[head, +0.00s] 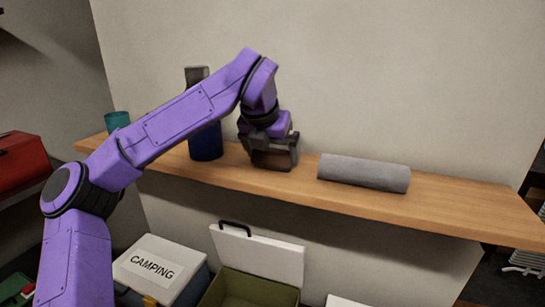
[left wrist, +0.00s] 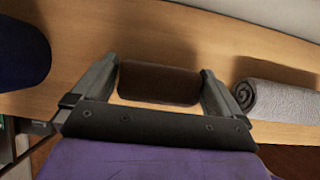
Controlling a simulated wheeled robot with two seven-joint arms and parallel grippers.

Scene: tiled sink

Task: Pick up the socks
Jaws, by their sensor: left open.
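A dark brown rolled bundle, likely the socks (left wrist: 160,84), lies on the wooden shelf. In the left wrist view it sits between the two fingers of my left gripper (left wrist: 158,72), with a narrow gap visible on each side. In the head view my left gripper (head: 273,157) is low over the shelf, fingers down, and the brown bundle (head: 270,159) shows partly between them. The gripper is open. My right gripper is in neither view.
A grey rolled towel or mat (head: 364,173) lies to the right on the shelf (head: 450,203). A dark blue bottle (head: 206,143) and a teal cup (head: 117,121) stand to the left. Below are a box labelled CAMPING (head: 152,268) and an open green box (head: 240,290).

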